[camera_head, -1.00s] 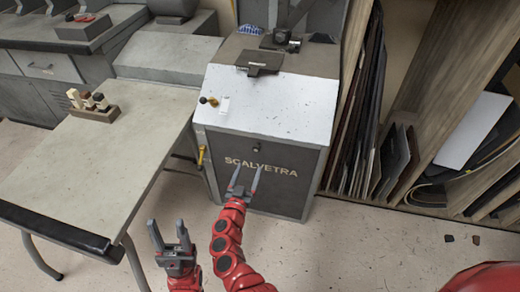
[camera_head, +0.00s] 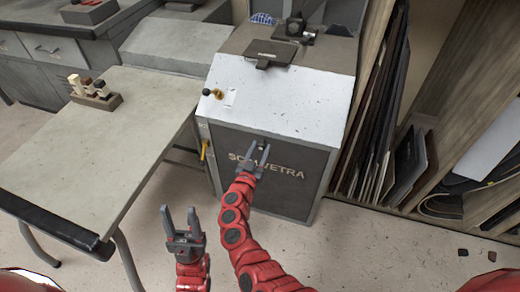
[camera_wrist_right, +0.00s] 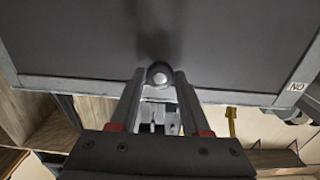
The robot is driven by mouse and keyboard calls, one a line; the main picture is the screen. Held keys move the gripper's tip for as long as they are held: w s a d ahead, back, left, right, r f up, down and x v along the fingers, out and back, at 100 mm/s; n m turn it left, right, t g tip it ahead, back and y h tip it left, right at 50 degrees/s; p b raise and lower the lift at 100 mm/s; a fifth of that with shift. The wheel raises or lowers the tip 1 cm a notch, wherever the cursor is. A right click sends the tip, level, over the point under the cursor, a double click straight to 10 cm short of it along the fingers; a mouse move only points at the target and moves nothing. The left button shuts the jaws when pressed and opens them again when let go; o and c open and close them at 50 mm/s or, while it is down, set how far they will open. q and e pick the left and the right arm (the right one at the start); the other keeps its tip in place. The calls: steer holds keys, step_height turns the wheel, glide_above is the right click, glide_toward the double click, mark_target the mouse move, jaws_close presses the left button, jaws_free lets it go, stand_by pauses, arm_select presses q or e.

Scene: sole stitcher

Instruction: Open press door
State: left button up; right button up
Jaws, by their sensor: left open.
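The press (camera_head: 285,97) is a grey-white cabinet with a sloped top and a dark front door (camera_head: 285,195) lettered "SCALVETRA". The door looks shut. A small dark round knob (camera_head: 261,148) sits near the door's top edge; it also shows in the right wrist view (camera_wrist_right: 159,74). My right gripper (camera_head: 259,147) is at the knob, its fingers apart, one on each side of it. Whether they touch it I cannot tell. My left gripper (camera_head: 181,211) is open and empty, low in front of the press, left of my right arm.
A grey table (camera_head: 120,140) with a small block rack (camera_head: 96,97) stands at left. A yellow handle (camera_head: 204,150) is on the press's left side. Shelves with upright dark sheets (camera_head: 405,165) stand close at right.

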jaws_close()
stand_by(1.1)
